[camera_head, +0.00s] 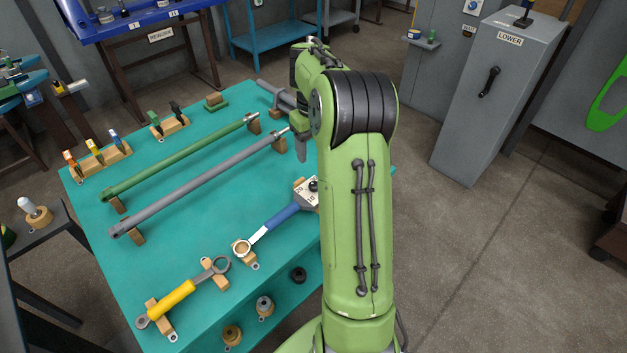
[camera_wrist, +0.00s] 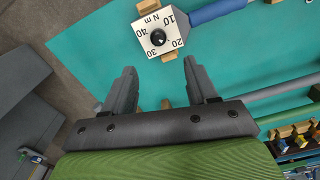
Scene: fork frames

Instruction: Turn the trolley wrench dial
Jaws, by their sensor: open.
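The wrench (camera_head: 278,222) with a blue handle lies on the teal trolley top (camera_head: 190,215), held up by wooden blocks. Its pale square dial plate (camera_head: 303,193) is at the far right end, partly hidden by my arm. In the wrist view the dial plate (camera_wrist: 160,36) shows the marks 10, 20, 30, 40 and "N m", with a round black knob (camera_wrist: 158,38) in the middle. My gripper (camera_wrist: 161,78) is open and empty. Its two fingers point toward the dial, which lies beyond the fingertips and apart from them. In the head view my gripper (camera_head: 300,150) is partly hidden by the arm.
A green bar (camera_head: 180,160) and a grey bar (camera_head: 200,183) rest on blocks behind the wrench. A yellow-handled wrench (camera_head: 172,299) lies at the front left. A grey "LOWER" cabinet (camera_head: 497,90) stands to the right. Bare teal surface lies between the bars and the wrench.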

